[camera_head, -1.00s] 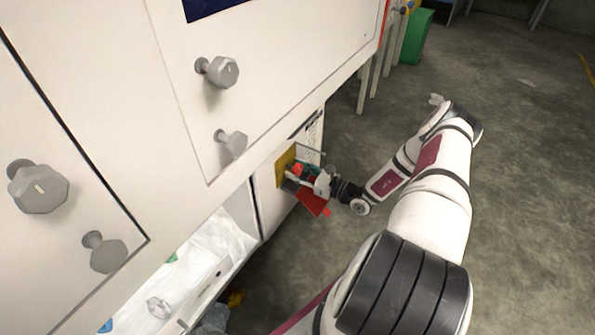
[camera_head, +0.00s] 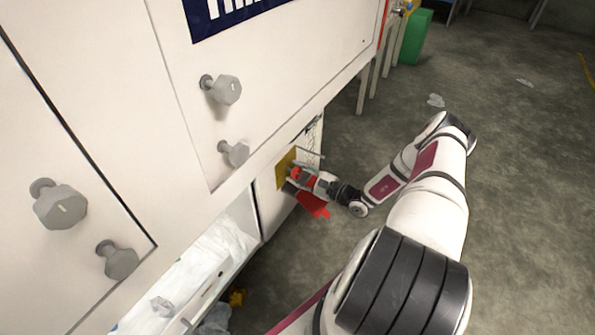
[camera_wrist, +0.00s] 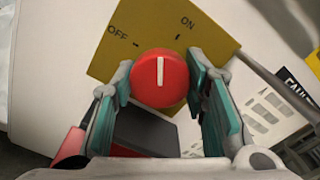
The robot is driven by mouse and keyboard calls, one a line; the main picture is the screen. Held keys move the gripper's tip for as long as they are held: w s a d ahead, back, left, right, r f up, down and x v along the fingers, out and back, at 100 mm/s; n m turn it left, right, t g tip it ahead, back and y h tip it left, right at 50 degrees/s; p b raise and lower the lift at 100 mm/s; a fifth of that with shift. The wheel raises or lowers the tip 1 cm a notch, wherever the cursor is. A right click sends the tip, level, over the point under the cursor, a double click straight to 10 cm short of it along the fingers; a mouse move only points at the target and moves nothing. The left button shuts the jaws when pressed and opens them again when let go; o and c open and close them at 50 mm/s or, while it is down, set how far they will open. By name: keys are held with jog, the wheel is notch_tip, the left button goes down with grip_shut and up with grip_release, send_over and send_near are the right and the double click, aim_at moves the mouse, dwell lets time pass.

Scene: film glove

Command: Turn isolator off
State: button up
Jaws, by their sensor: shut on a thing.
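The isolator is a round red knob (camera_wrist: 160,82) with a white line, on a yellow plate (camera_wrist: 118,58) marked OFF on the left and ON on the right. In the wrist view the white line points straight up, between the two marks. My gripper (camera_wrist: 160,90) is shut on the knob, with one teal-padded finger at each side. In the head view my gripper (camera_head: 303,178) reaches the yellow plate (camera_head: 284,165) on the white cabinet's end; the knob is small there and partly covered by the fingers.
A red flap (camera_head: 312,204) hangs just below my gripper, and a red piece (camera_wrist: 72,146) shows at the wrist view's lower left. White cabinet doors with grey knobs (camera_head: 226,90) fill the left. An open white shelf (camera_head: 200,270) is below.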

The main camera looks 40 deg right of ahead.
jog(key=n+p, duration=0.2)
jog(key=n, duration=0.3)
jog(key=shift+r+n+p, duration=0.1)
jog(key=shift+n+p, duration=0.2)
jog(key=n+p, duration=0.2)
jog(key=n, duration=0.3)
jog(key=shift+p, duration=0.3)
jog(key=shift+d+n, duration=0.1)
jog(key=shift+n, duration=0.3)
jog(key=o, duration=1.2)
jog(key=v, duration=1.2)
